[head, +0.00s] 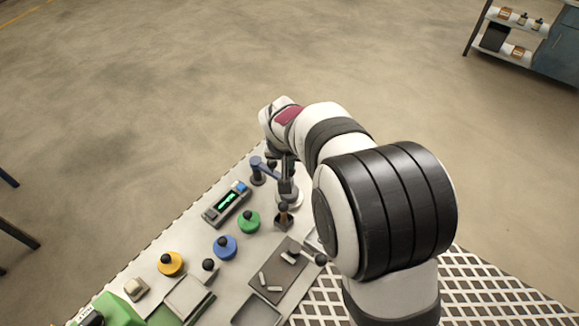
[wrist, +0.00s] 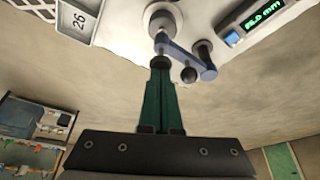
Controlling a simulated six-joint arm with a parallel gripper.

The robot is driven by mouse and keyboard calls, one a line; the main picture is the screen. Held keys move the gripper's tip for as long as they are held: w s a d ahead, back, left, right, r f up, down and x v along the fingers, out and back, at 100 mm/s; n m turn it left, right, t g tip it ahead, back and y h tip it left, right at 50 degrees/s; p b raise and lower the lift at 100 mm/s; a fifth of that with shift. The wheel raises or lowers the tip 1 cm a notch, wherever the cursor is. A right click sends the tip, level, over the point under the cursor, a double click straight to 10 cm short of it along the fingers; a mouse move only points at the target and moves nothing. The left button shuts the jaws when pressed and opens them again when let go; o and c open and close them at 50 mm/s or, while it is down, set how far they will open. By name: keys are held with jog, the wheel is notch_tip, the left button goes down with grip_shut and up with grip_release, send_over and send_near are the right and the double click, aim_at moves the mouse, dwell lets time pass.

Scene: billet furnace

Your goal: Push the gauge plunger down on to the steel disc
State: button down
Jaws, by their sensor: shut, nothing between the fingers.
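The gauge has a blue post and arm (wrist: 186,55), with a dark ball knob (wrist: 188,74) on the arm. Its plunger (wrist: 161,38) hangs from the arm's end above a pale round base. A small grey round patch (wrist: 160,20) on that base appears to be the steel disc, partly hidden by the plunger. My gripper (wrist: 160,72) is shut and empty, its green fingers lined up on the plunger's dark top. They look close to or touching it; I cannot tell which. In the head view my gripper (head: 287,186) is over the pale base (head: 291,198), beside the blue post (head: 257,172).
A readout box (head: 228,204) with green digits stands left of the gauge. Green (head: 249,222), blue (head: 225,247) and yellow (head: 170,263) knobbed pieces stand nearby. A brown tray (head: 278,272) holds several light pieces. A small dark holder (head: 283,219) stands just in front of the gauge.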

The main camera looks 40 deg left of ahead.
jog(key=shift+r, duration=1.15)
notch_tip(320, 180, up, 5)
